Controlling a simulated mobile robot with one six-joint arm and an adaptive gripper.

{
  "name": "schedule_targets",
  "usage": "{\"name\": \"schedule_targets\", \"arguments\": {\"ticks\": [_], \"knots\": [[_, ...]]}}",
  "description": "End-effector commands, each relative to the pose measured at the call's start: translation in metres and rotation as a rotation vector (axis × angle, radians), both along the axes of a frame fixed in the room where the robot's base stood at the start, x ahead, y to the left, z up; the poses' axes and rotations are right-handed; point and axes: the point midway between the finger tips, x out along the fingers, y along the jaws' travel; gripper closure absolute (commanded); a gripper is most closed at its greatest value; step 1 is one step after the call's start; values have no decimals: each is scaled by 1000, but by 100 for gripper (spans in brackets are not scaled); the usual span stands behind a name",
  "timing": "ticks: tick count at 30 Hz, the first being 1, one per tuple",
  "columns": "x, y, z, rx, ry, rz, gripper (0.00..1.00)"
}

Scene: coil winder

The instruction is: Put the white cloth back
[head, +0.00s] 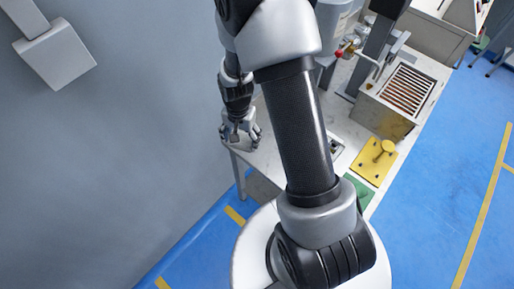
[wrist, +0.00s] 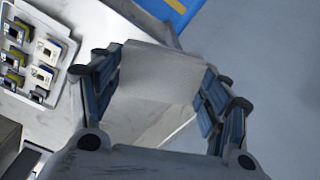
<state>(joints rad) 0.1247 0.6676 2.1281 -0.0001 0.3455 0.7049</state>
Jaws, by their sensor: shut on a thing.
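The white cloth (wrist: 163,72) shows in the wrist view as a pale grey-white, flat-looking piece between the two fingers. My gripper (wrist: 160,92) is shut on it, one finger at each side. In the head view my gripper (head: 240,134) points down over the left end of the pale workbench (head: 265,162), close to its edge. The cloth is mostly hidden by the fingers there. I cannot tell whether the cloth touches the bench.
A white tray (wrist: 66,66) with several small boxed parts lies left of my gripper in the wrist view. In the head view, a yellow plate (head: 368,166) and a box with copper-coloured rows (head: 408,90) stand farther right. A grey wall is at left.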

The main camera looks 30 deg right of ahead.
Motion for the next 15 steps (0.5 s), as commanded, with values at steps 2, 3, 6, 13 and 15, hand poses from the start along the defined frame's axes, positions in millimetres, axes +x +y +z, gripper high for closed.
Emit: {"name": "schedule_targets", "arguments": {"ticks": [2,3,6,13,15], "knots": [[7,-16,16,0,-6,-216,52],[9,-23,23,0,-6,-328,52],[13,-40,40,1,-5,-594,52],[15,-68,68,2,-2,-1035,52],[16,-73,72,2,-2,-1109,52]]}}
